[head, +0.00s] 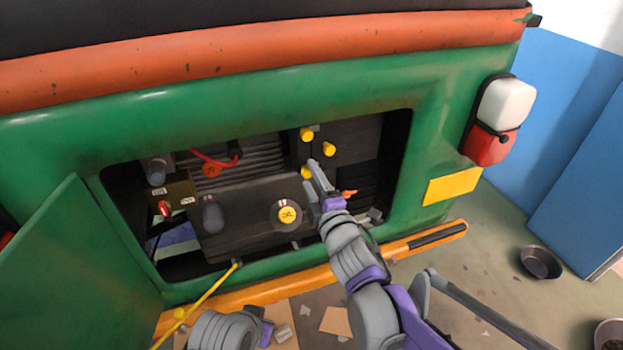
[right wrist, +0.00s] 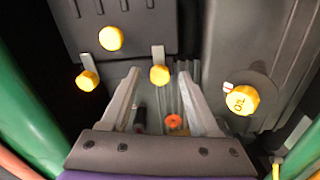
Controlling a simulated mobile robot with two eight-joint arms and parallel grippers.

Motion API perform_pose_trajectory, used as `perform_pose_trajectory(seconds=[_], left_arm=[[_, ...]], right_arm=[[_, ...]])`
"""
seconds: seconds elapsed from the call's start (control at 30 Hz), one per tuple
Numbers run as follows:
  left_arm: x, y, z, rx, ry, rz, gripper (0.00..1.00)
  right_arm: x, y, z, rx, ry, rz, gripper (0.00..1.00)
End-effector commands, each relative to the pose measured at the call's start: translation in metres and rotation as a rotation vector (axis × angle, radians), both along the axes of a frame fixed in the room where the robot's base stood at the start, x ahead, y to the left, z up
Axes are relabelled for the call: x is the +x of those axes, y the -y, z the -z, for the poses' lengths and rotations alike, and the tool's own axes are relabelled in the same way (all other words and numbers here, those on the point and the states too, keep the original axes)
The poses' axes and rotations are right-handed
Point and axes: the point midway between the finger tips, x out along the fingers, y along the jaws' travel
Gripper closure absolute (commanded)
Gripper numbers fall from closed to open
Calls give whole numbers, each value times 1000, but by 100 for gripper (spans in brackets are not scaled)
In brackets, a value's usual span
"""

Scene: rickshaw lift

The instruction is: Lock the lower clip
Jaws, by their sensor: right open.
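The lower clip, a yellow knob on a grey tab (right wrist: 159,74), shows between my right fingertips in the right wrist view. It also shows in the head view (head: 306,172), just left of my fingers. My right gripper (right wrist: 158,78) is open, with a finger on each side of the knob; I cannot tell whether they touch it. It also shows in the head view (head: 316,178), inside the engine bay. The upper clip (head: 306,135) and another yellow knob (head: 329,149) sit above. My left gripper (head: 277,334) shows partly at the bottom edge, its jaws unclear.
The green vehicle body (head: 250,115) frames the bay opening. A yellow oil cap (head: 287,213) sits left of my right gripper. A green door (head: 80,275) hangs open at left. A yellow rod (head: 205,298) and orange bumper (head: 265,292) lie below the opening. A dark bowl (head: 541,262) stands on the floor.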

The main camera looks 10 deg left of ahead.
Motion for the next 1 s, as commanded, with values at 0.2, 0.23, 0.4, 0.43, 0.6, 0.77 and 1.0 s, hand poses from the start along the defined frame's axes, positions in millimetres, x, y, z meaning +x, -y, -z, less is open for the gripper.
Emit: perform_pose_trajectory(seconds=[0.2,0.23,0.4,0.43,0.6,0.77,1.0], left_arm=[[-3,0,7,0,-5,0,100],[-3,0,8,0,-6,0,100],[-5,0,13,0,-9,0,100],[-5,0,13,0,-10,0,100],[-6,0,15,0,-11,0,100],[-6,0,16,0,-11,0,100],[-6,0,16,0,-11,0,100]], right_arm=[[-27,18,2,0,-2,1,38],[-32,22,2,-1,-1,1,38],[-58,39,1,-1,1,0,38],[-62,42,1,0,0,1,38],[-79,54,1,0,0,1,38],[-86,59,1,0,0,1,38],[-87,59,0,0,0,1,38]])
